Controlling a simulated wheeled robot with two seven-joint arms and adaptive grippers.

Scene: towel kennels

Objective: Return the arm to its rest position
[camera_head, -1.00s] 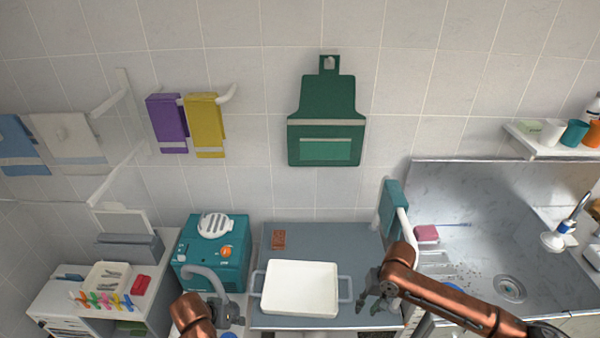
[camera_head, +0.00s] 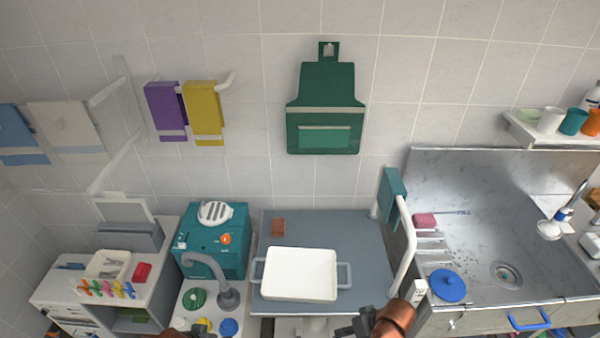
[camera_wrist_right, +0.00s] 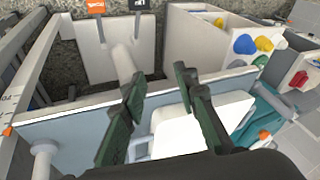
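My right gripper (camera_head: 352,332) shows only in part at the bottom edge of the head view, in front of the grey table's front edge, with a piece of my copper arm beside it. In the right wrist view my right gripper (camera_wrist_right: 160,105) has its two dark fingers spread apart, with nothing between them. The white tray (camera_head: 300,275) lies on the grey table in the head view and shows behind the fingers in the wrist view (camera_wrist_right: 225,125). My left gripper is outside the head view.
A teal towel (camera_head: 391,195) hangs on a white rail between the grey table (camera_head: 345,225) and the sink (camera_head: 505,275). A teal machine (camera_head: 212,250) stands left of the tray. A blue lid (camera_head: 448,285) lies near the sink's front left.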

